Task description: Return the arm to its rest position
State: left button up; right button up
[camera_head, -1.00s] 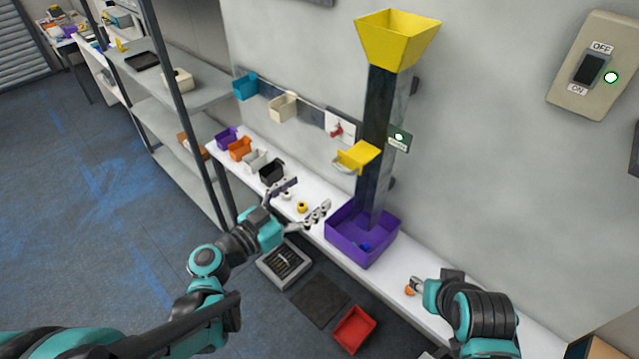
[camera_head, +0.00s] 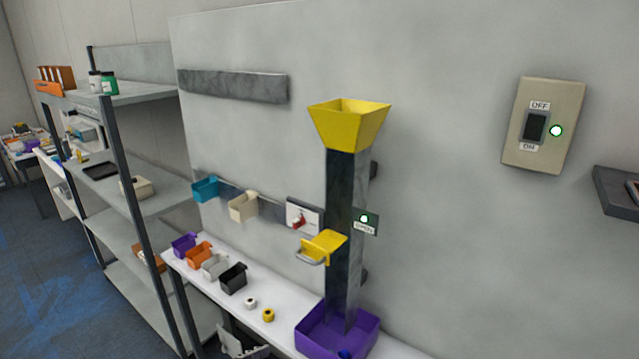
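A yellow funnel (camera_head: 349,122) tops a dark upright chute (camera_head: 344,230). The chute stands in a purple bin (camera_head: 312,343) with a small blue item inside.
The white shelf (camera_head: 289,319) holds purple, orange, grey and black bins, with a white and a yellow roll. A wall switch (camera_head: 543,126) shows a green light. A grey rack (camera_head: 138,200) stands left, and a dark ledge (camera_head: 612,190) is at right.

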pick_arm(q)
jog(key=s+a+f+n+g+y+b, duration=0.1)
jog(key=s+a+f+n+y+b, duration=0.1)
jog(key=s+a+f+y+b, duration=0.2)
jog(key=s+a+f+n+g+y+b, duration=0.1)
jog(key=s+a+f+n+y+b, duration=0.2)
jog(key=f+b, duration=0.6)
notch_tip(320, 180, down, 6)
jog(key=shift+s+a+f+g+y+b, duration=0.15)
jog(key=shift+s+a+g+y+b, duration=0.25)
jog(key=shift+s+a, duration=0.7)
pick_arm(e)
notch_tip(320, 180, down, 16)
pick_arm(q)
jog(key=shift+w+a, duration=0.15)
pick_arm(e)
jog(key=shift+f, duration=0.15)
